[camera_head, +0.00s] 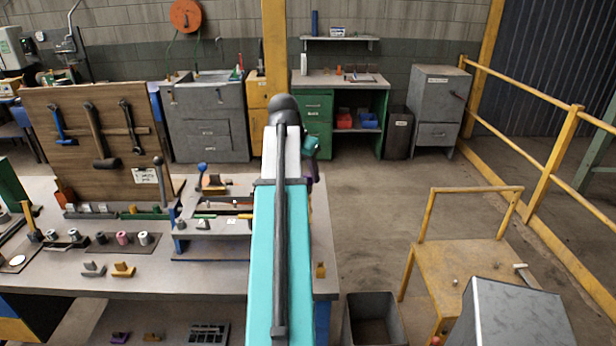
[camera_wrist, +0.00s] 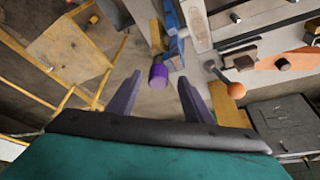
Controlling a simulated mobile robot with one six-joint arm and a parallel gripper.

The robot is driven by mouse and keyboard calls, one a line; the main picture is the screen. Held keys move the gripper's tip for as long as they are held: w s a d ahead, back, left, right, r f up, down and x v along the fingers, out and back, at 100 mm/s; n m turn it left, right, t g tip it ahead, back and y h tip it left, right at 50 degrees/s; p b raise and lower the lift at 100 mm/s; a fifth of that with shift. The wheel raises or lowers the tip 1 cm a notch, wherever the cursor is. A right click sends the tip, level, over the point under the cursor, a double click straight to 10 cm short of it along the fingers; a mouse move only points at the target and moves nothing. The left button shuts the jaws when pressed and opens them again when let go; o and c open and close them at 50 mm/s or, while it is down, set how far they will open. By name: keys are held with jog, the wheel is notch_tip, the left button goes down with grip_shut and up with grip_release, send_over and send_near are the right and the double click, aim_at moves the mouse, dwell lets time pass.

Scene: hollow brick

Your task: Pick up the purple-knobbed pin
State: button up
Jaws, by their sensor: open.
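The purple knob of the pin (camera_wrist: 158,76) shows in the wrist view as a short cylinder near the middle of the picture. The rest of the pin cannot be made out. My gripper (camera_wrist: 156,82) is open, with one dark purple finger on each side of the knob in the picture. Clear gaps show between the knob and both fingers, and how far it lies beyond the tips is hard to tell. In the head view my gripper (camera_head: 309,183) is mostly hidden behind my arm at the workbench's right end, and I cannot pick out the knob there.
In the wrist view, blue (camera_wrist: 176,45) and yellow (camera_wrist: 157,36) parts are near the knob, and an orange ball (camera_wrist: 243,90) is right of the fingers. The workbench (camera_head: 215,283) holds tools and small parts. A yellow table (camera_head: 450,262) stands right, with open floor behind it.

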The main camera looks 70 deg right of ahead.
jog(key=shift+d+f, duration=0.25)
jog(key=shift+f, duration=0.3)
jog(key=c, duration=1.2)
jog(key=shift+o, duration=0.2)
jog(key=shift+r, duration=0.15)
notch_tip(320, 180, up, 8)
jog(key=b, duration=0.2)
jog(key=shift+r+b, duration=0.2)
jog(key=shift+b, duration=0.1)
jog(key=shift+r, duration=0.7)
